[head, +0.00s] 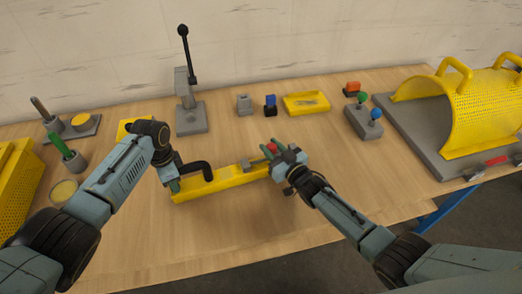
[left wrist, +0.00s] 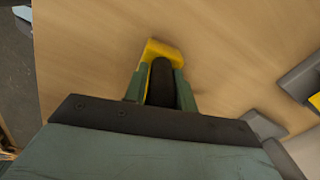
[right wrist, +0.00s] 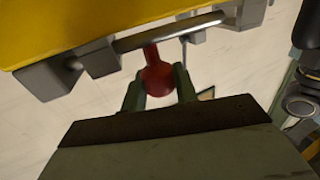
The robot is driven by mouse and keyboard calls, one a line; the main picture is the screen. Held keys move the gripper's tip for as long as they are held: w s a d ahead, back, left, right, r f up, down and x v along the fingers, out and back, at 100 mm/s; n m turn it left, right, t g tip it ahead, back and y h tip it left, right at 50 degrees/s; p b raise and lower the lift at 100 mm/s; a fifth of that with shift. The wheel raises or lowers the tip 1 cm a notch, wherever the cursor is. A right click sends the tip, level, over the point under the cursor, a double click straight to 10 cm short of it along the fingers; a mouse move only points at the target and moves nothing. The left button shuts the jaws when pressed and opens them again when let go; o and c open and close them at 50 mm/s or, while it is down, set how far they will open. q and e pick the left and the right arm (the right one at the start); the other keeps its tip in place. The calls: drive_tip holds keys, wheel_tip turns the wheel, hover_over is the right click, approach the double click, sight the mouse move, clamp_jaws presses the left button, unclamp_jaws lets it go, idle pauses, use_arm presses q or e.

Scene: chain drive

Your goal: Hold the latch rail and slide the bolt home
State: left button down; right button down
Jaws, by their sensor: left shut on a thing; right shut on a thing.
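The yellow latch rail (head: 222,183) lies on the wooden table in front of me, with a black handle (head: 196,168) near its left end. My left gripper (head: 174,182) is shut on that handle; in the left wrist view the black handle (left wrist: 161,82) sits between the green fingers. The grey metal bolt (right wrist: 170,32) runs along the rail through grey brackets (right wrist: 50,80). A red knob (right wrist: 158,76) stands out from the bolt. My right gripper (right wrist: 160,92) is shut on the red knob, which also shows in the head view (head: 271,148).
A lever press (head: 190,115), small grey and blue blocks (head: 270,105) and a yellow tray (head: 306,103) stand behind the rail. A yellow mesh guard (head: 470,110) is at the right. A green-handled tool (head: 65,150) stands at the left. The table before the rail is clear.

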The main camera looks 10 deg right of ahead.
use_arm(q)
drive_tip(key=shift+a, duration=0.15)
use_arm(e)
drive_tip(key=shift+d, duration=0.4)
drive_tip(key=c, duration=1.1)
unclamp_jaws()
drive_tip(key=shift+a, duration=0.1)
drive_tip(key=shift+o, duration=0.2)
drive_tip(key=shift+s, duration=0.1)
drive_tip(key=v, duration=1.1)
drive_tip(key=shift+s+d, duration=0.25)
drive_tip(key=shift+s, duration=0.1)
use_arm(q)
drive_tip(key=c, duration=1.1)
unclamp_jaws()
drive_tip(key=shift+o, duration=0.2)
